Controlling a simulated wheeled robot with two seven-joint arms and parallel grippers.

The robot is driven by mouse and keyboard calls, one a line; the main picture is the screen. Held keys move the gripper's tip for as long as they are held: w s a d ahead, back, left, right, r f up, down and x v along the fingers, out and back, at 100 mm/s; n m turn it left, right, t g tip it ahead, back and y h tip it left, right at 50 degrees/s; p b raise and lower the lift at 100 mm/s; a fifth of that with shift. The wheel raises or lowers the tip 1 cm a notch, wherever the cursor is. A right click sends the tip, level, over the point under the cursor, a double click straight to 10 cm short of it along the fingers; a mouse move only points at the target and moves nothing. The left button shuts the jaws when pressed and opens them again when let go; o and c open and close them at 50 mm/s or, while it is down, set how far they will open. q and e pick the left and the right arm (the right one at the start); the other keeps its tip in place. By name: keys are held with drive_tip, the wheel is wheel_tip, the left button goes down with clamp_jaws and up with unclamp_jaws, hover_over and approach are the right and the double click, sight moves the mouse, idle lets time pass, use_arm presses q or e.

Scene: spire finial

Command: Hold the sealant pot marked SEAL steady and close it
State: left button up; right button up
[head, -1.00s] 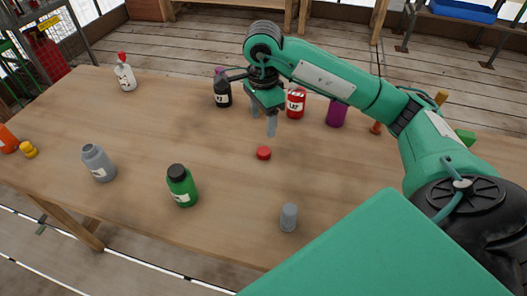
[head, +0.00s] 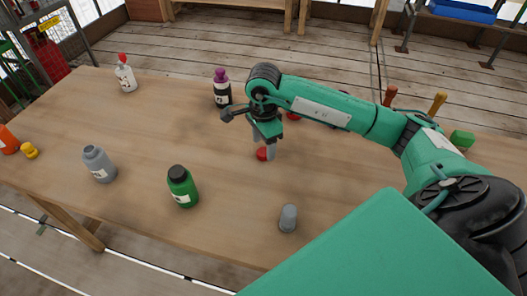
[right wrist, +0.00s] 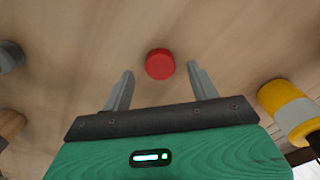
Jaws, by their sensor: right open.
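A red cap (head: 262,154) lies on the table, and it also shows in the right wrist view (right wrist: 160,64). My right gripper (head: 264,145) is open and empty just above it, with the cap between the fingertip lines but not gripped. A red pot (head: 293,116) behind my right arm is mostly hidden. I cannot read SEAL on any label, so I cannot tell which pot is the sealant pot. A grey bottle (head: 98,164) stands without a cap at the left. A grey cap (head: 288,217) stands near the front. My left gripper is not in view.
A green bottle (head: 182,187) with a black cap stands front left. A purple-topped black bottle (head: 221,88) and a red-topped white bottle (head: 125,75) stand farther back. An orange bottle (head: 8,140) and yellow cap (head: 30,150) are at the left edge. The table's middle left is clear.

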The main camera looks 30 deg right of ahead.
drive_tip(key=shift+f, duration=1.15)
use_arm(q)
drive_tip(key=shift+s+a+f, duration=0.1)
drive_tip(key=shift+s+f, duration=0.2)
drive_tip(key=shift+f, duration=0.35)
use_arm(e)
drive_tip(key=c, duration=1)
drive_tip(key=shift+c, duration=0.2)
wheel_tip(320, 180, up, 13)
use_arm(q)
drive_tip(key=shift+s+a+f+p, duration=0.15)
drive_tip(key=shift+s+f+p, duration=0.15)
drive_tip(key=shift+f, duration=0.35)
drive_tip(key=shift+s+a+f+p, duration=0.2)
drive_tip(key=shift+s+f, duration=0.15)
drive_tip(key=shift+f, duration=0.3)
use_arm(e)
wheel_tip(320, 180, up, 7)
hover_over(263, 151)
drive_tip(key=shift+s, duration=0.2)
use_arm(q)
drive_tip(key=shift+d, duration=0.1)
